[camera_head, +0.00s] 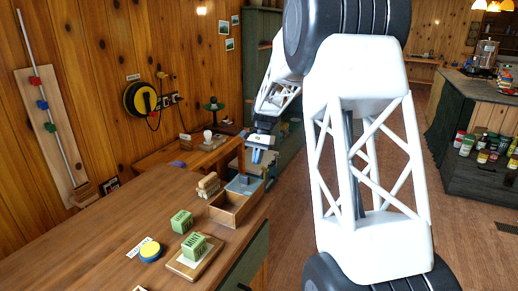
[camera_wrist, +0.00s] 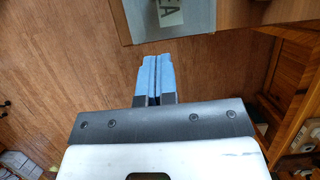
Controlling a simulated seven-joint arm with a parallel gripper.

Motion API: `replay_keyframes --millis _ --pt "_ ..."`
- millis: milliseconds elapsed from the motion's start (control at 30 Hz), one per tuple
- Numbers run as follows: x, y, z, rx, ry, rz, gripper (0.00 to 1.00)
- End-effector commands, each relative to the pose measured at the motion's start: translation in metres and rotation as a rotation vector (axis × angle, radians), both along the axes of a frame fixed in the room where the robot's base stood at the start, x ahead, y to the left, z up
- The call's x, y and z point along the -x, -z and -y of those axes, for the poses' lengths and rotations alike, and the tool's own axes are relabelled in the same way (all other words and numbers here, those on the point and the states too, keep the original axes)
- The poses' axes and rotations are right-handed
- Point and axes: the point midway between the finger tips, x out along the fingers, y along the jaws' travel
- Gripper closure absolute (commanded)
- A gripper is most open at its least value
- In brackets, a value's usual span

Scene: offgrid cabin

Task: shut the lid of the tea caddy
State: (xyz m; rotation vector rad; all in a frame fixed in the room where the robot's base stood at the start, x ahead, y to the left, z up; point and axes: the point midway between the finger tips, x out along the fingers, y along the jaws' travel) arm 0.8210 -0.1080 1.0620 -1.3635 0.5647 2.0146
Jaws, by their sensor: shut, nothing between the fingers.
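A narrow upright brown piece, perhaps the lid seen nearly edge-on, rises at the back; I cannot tell for sure. In the wrist view a grey panel (camera_wrist: 140,28) with a pale label, partly reading "EA", lies at the top beside a wooden surface (camera_wrist: 222,14). My gripper (camera_head: 257,157) has its blue fingers (camera_wrist: 155,62) together and empty, just beyond the box and apart from the panel.
Green labelled blocks (camera_head: 181,222) stand on the counter (camera_head: 100,245), one on a wooden board (camera_head: 180,267). A yellow and blue round tin (camera_head: 151,250) and a wooden rack (camera_head: 208,186) are near. Floor shows right of the counter. My arm hides much of the middle.

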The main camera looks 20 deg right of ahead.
Motion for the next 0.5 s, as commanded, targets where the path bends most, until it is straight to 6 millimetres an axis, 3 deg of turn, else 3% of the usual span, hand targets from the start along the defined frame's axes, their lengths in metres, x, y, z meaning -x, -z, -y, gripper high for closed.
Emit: replay_keyframes --millis 133,500 --pt "0.006 0.021 -0.006 0.0 0.0 -0.001 1.0" --pt "0.031 0.018 -0.031 -0.001 0.0 0.001 1.0"
